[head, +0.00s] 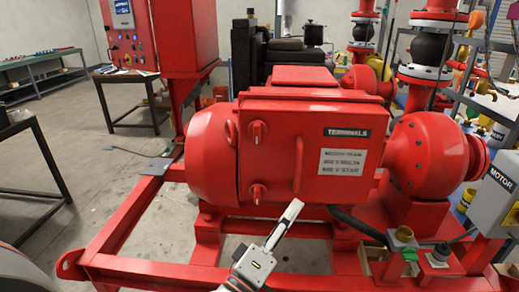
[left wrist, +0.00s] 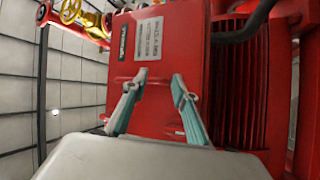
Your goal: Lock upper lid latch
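The red terminal box lid (head: 315,188) on the motor carries a black "TERMINALS" label and a white plate. It looks closed in the head view. The upper lid latch (head: 257,132) is a small red knob near the lid's left edge. The similar lower latch (head: 257,194) is below it. My left gripper (head: 291,212) is in front of and below the lid, right of and below the lower latch. In the left wrist view its two teal-padded fingers (left wrist: 160,82) are apart with nothing between them, and the lid (left wrist: 160,66) is beyond them. My right gripper is not visible.
A red handle (head: 298,165) stands out from the lid. The red skid frame (head: 120,262) runs below and left. The space in front of the lid's left part looks clear.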

